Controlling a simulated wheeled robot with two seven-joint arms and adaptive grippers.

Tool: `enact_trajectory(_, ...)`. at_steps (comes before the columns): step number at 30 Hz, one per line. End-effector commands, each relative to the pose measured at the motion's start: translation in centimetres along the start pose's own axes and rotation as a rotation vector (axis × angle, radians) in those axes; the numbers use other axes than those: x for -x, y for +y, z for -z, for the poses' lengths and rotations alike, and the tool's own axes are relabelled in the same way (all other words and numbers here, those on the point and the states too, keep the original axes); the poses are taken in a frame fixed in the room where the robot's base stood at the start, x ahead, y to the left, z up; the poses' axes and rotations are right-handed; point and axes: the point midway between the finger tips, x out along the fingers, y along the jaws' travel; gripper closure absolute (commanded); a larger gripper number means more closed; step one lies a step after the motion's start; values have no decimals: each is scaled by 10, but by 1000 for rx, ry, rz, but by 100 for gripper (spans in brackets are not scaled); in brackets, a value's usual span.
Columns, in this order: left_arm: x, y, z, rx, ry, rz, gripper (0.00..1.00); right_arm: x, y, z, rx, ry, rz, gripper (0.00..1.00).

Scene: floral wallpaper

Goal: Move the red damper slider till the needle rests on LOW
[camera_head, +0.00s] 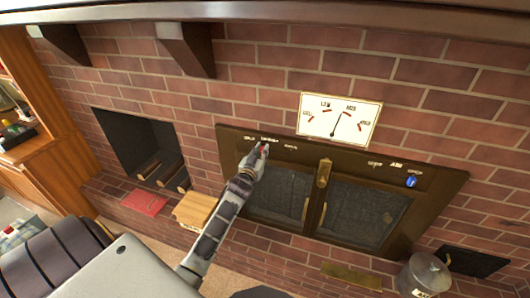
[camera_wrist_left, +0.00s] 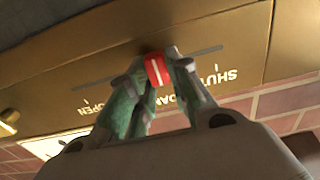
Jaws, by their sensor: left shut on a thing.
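The red damper slider (camera_wrist_left: 156,70) sits in a slot on the brass panel, between the upside-down words SHUT (camera_wrist_left: 217,76) and OPEN (camera_wrist_left: 95,107). My left gripper (camera_wrist_left: 155,75) is shut on it, a finger at each side. In the head view the left gripper (camera_head: 261,151) covers most of the slider at the panel's upper left. The white gauge (camera_head: 313,123) hangs above the panel. Its thin dark needle (camera_head: 337,124) points up and slightly right, between the two upper labels, which are too small to read surely. My right gripper is not in view.
A blue knob (camera_head: 411,181) sits on the panel's right side. Glass doors with a brass latch (camera_head: 323,173) lie below. A wooden box (camera_head: 196,208) and a red book (camera_head: 145,203) lie left; a metal canister (camera_head: 425,272) stands right. A mantel runs above.

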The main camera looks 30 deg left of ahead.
Motion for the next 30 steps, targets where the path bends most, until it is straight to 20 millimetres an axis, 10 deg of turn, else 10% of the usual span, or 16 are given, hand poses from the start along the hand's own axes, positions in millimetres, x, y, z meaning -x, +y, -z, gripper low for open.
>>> enact_trajectory(15, 0, -19, 0, -1, -1, 2, 100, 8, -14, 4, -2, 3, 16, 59)
enact_trajectory(16, 0, -19, 0, -1, -1, 2, 77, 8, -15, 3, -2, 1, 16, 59)
enact_trajectory(20, 0, -19, 0, -1, -1, 2, 60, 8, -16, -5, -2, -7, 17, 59)
enact_trajectory(30, 0, -19, 0, -1, 0, 1, 59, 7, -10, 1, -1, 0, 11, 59)
